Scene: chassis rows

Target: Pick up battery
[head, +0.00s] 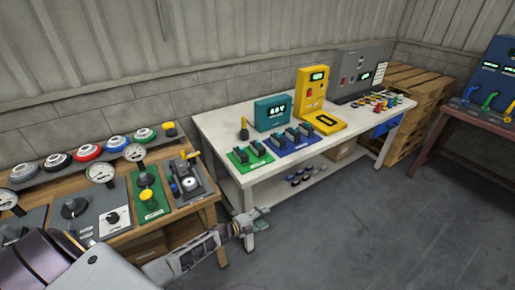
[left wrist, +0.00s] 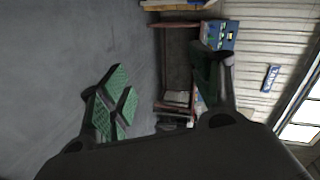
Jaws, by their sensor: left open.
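Several dark block-shaped items that look like batteries stand on a green mat (head: 240,163) and on a blue mat (head: 283,151) on the white table (head: 215,123). One dark block (head: 257,147) is at the right of the green mat, and another dark block (head: 291,135) is on the blue mat. No label can be read. My left gripper (head: 256,219) is open and empty, low in front of the table's near left leg, below the mats and apart from them. In the left wrist view its fingers (left wrist: 160,92) are spread, with green pads and nothing between them.
A teal meter (head: 272,112) and a yellow meter (head: 312,90) stand behind the mats. A wooden bench (head: 122,237) with gauges is left of my gripper. Small items lie on the table's lower shelf (head: 310,172). The grey floor (head: 400,220) at right is clear.

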